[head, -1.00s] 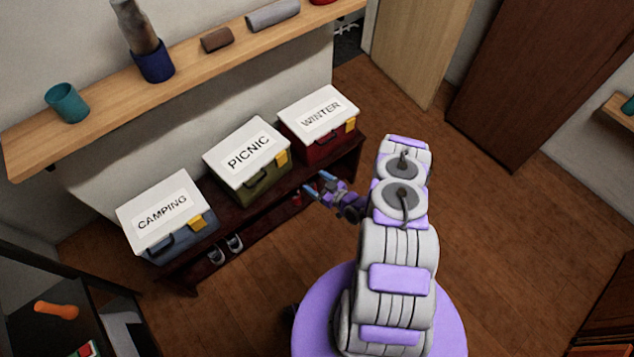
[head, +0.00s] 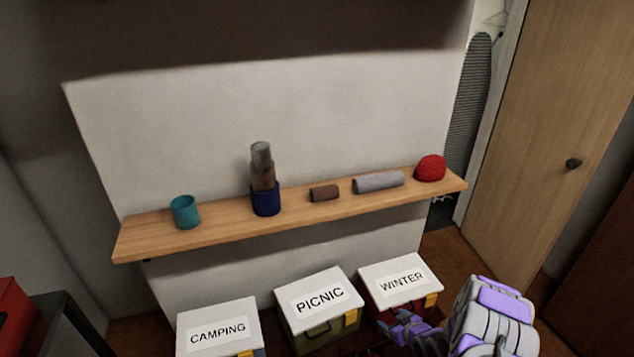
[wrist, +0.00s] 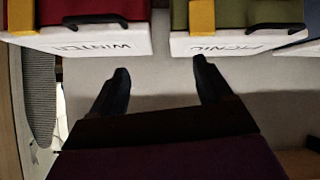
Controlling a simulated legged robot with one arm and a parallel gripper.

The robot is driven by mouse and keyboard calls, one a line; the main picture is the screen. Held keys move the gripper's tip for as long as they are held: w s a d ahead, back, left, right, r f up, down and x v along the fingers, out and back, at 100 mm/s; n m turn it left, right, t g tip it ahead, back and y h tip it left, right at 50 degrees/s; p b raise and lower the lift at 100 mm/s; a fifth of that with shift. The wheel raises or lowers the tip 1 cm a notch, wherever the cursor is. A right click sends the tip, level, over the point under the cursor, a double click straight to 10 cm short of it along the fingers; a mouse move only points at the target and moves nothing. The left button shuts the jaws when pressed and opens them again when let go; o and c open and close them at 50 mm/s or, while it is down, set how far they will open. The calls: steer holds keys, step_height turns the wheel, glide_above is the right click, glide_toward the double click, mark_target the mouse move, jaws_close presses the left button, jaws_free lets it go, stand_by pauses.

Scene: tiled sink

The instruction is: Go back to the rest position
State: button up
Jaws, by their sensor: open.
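My gripper (head: 408,328) shows at the lower right of the head view, in front of the red box labelled WINTER (head: 401,281). In the wrist view my gripper (wrist: 163,82) is open, its two dark fingers apart with nothing between them. That view is upside down, with the WINTER box (wrist: 95,40) at upper left and the green PICNIC box (wrist: 235,42) at upper right. Both boxes have white lids, which look closed. Part of my arm hides the area right of the WINTER box in the head view.
The CAMPING box (head: 218,328) stands left of the PICNIC box. Above them a wooden shelf (head: 225,232) holds a teal cup (head: 185,212), a blue cup (head: 266,200) with a bottle in it, a brown roll (head: 324,193), a grey roll (head: 378,182) and a red beanie (head: 430,168). A wooden door (head: 545,130) is at right.

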steer(key=s+r+m+g+h, duration=0.1)
steer(key=s+r+g+h, duration=0.3)
steer(key=r, duration=0.9)
steer(key=s+r+m+g+h, duration=0.15)
steer(key=s+r, duration=0.35)
steer(key=r, duration=0.7)
steer(key=s+a+r+m+g, duration=0.1)
steer(key=s+a+r, duration=0.3)
steer(key=s, duration=0.8)
steer(key=s+a+r+m+g+y, duration=0.1)
steer(key=s+a+r+g, duration=0.2)
steer(key=s, duration=0.9)
steer(key=s+a+r+m+g+y, duration=0.1)
steer(key=s+a+r, duration=0.3)
steer(key=s+r, duration=0.4)
steer(key=s+g, duration=0.1)
steer(key=s, duration=0.3)
steer(key=shift+s+a+r, duration=0.15)
steer(key=shift+a+r, duration=0.15)
steer(key=shift+r, duration=0.05)
steer(key=shift+m+g, duration=0.25)
